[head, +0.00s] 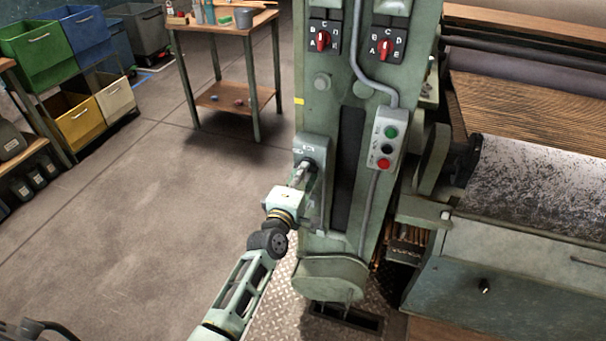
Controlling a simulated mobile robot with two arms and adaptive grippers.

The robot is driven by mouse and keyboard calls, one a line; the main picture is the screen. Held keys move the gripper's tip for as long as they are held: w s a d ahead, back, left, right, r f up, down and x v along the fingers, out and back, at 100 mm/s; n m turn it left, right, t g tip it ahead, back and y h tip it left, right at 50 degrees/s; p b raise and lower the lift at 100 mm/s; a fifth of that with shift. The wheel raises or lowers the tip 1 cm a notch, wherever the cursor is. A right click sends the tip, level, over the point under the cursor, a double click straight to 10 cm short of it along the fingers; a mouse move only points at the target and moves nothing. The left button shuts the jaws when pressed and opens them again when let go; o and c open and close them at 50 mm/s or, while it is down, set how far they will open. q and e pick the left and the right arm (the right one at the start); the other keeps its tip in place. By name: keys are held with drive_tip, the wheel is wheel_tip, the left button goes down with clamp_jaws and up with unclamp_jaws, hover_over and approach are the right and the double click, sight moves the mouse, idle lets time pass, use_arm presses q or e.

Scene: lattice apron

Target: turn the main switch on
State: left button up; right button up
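A grey-green switch box (311,146) with small markings is mounted low on the left side of the green machine column (338,230). It looks like the main switch, but my gripper covers its middle, so the handle and its position cannot be made out. My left gripper (304,170) is right at the front of this box, its fingertips at or very near a dark part there. The fingers are too small and overlapped to show whether they are open or shut, or whether they touch.
Two red rotary selectors (322,41) (385,48) with letters sit higher on the column. A push-button box (388,138) with green, black and red buttons hangs to the right on a grey conduit. A wooden table (221,27) and coloured bins (77,117) stand behind; the floor left is clear.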

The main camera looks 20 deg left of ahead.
use_arm(q)
clamp_jaws()
use_arm(e)
drive_tip(key=shift+w+a, duration=0.35)
drive_tip(key=shift+a, duration=0.25)
use_arm(q)
drive_tip(key=shift+m, duration=0.3)
use_arm(e)
drive_tip(key=shift+r, duration=0.1)
use_arm(q)
drive_tip(key=shift+m+p, duration=1.75)
drive_tip(key=shift+m, duration=6.85)
use_arm(e)
drive_tip(key=shift+s+d+r, duration=0.1)
drive_tip(key=shift+d+r, duration=0.1)
drive_tip(key=shift+r, duration=1.45)
